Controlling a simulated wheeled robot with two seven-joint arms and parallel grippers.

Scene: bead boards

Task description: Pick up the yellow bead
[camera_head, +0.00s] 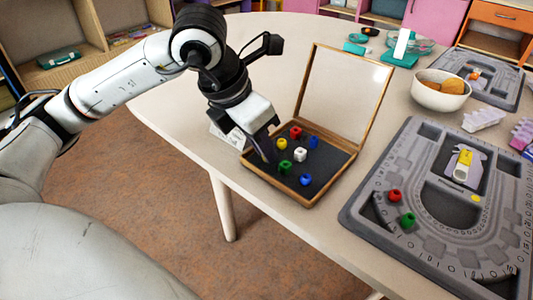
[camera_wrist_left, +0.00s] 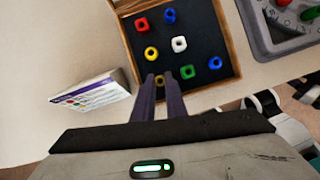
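The open wooden bead box (camera_head: 245,160) has a dark floor with loose beads. One yellow bead (camera_head: 281,143) stands near its left side, just ahead of my left fingertips in the left wrist view (camera_wrist_left: 151,53). My left gripper (camera_head: 268,157) reaches down into the box's left corner. In the left wrist view, a duller yellow, bead-like thing (camera_wrist_left: 160,80) shows between its slightly parted fingertips (camera_wrist_left: 161,79); whether they touch it is unclear. This thing is hidden in the head view. My right gripper is not in view.
Red (camera_head: 296,132), white (camera_head: 299,154), green (camera_head: 285,167) and blue beads share the box, the green one close to my fingers. The raised lid (camera_head: 345,85) stands behind. A grey bead board (camera_head: 365,215) lies right; a printed card box (camera_wrist_left: 90,99) stands left of the box.

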